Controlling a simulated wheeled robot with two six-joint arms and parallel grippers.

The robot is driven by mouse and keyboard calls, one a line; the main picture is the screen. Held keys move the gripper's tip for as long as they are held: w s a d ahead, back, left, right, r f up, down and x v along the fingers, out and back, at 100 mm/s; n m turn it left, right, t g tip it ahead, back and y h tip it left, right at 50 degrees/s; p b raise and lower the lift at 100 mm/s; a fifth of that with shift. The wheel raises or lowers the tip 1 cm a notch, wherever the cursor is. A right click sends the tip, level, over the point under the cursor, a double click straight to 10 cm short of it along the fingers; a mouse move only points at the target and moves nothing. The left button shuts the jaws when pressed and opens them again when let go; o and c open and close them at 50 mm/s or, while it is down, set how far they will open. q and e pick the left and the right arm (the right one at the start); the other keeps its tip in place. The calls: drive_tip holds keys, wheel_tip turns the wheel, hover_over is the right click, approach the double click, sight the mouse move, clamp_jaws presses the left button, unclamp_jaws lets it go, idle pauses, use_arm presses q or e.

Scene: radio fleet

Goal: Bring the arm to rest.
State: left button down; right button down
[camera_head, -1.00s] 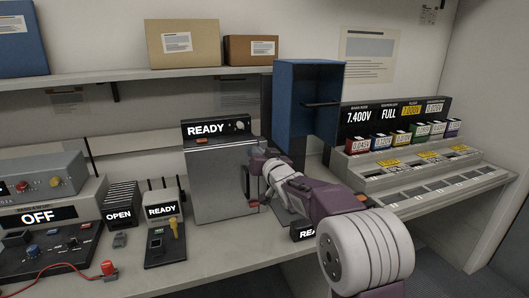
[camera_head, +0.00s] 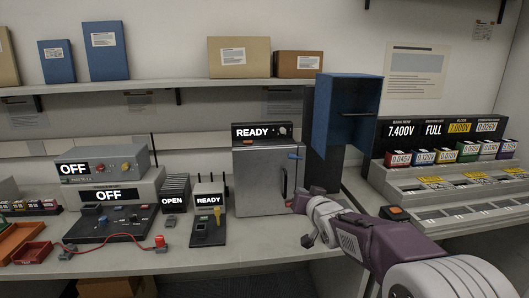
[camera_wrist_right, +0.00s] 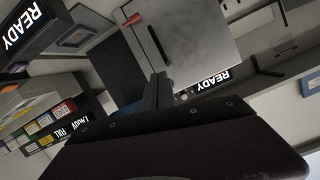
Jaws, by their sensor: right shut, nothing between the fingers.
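My right arm comes in from the lower right in the head view. In the right wrist view the two dark fingers of the right gripper (camera_wrist_right: 157,90) lie together, shut, with nothing held. The grey cabinet (camera_wrist_right: 185,38) with its dark handle lies beyond them, and I cannot tell the exact gap. My left gripper is not in view.
A rack of coloured modules (camera_head: 445,156) is at the right. OFF units (camera_head: 110,195) and small READY and OPEN devices (camera_head: 208,222) stand at the left. Bare bench (camera_head: 190,262) shows in front.

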drive_tip(key=s+f+g, duration=0.7)
drive_tip(key=s+f, duration=0.8)
drive_tip(key=f, duration=0.2)
drive_tip(key=s+f+n+g, duration=0.1)
drive_tip(key=s+f+g, duration=0.2)
drive_tip(key=s+f, duration=0.35)
drive_tip(key=s+f+n+g, duration=0.1)
drive_tip(key=s+f+g, duration=0.2)
drive_tip(key=s, duration=0.7)
wheel_tip(320, 180, up, 17)
drive_tip(key=p, duration=1.6)
drive_tip(key=shift+s+f+g+h, duration=0.2)
drive_tip(key=shift+s+g+h, duration=0.1)
drive_tip(key=shift+s, duration=0.05)
